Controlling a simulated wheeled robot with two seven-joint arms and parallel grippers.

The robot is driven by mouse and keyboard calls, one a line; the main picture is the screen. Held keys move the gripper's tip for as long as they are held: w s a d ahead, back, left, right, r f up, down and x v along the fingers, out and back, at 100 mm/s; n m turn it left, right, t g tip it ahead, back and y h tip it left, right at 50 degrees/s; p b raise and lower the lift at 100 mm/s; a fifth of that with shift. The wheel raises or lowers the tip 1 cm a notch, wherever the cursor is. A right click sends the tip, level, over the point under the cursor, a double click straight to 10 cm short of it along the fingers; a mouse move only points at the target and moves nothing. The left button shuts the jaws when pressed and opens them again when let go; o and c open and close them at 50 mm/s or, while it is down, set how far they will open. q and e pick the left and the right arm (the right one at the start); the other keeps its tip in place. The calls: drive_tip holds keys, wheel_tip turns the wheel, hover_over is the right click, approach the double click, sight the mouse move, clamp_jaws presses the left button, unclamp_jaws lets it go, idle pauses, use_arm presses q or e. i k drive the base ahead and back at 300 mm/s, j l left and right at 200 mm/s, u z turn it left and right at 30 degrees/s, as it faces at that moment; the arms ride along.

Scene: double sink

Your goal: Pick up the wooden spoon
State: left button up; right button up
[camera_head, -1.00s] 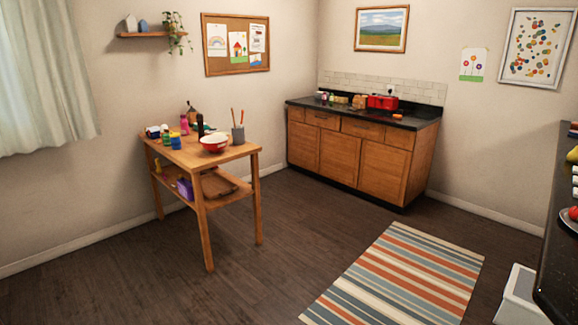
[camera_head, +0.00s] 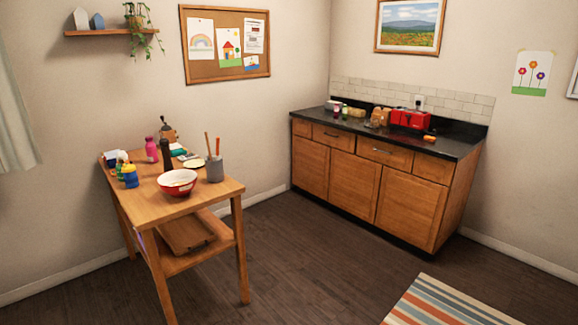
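A grey utensil holder (camera_head: 215,168) stands on the wooden table at the left. Two thin handles rise from it. The left one is a plain light brown stick, perhaps the wooden spoon (camera_head: 208,144); its lower end is hidden in the holder, so I cannot tell for sure. The other handle (camera_head: 218,146) is more orange. Neither of my grippers shows in the head view.
The wooden table (camera_head: 215,194) also holds a red and white bowl (camera_head: 177,183), a dark pepper mill (camera_head: 165,155), a pink bottle (camera_head: 151,149) and several small jars. A dark counter (camera_head: 460,147) with a red toaster (camera_head: 410,119) stands against the back wall. The floor between is open, with a striped rug (camera_head: 440,305).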

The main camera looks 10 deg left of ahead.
sight(208, 146)
drive_tip(key=i+l+u, duration=1.1)
drive_tip(key=i+l, duration=0.1)
drive_tip(key=i, duration=0.25)
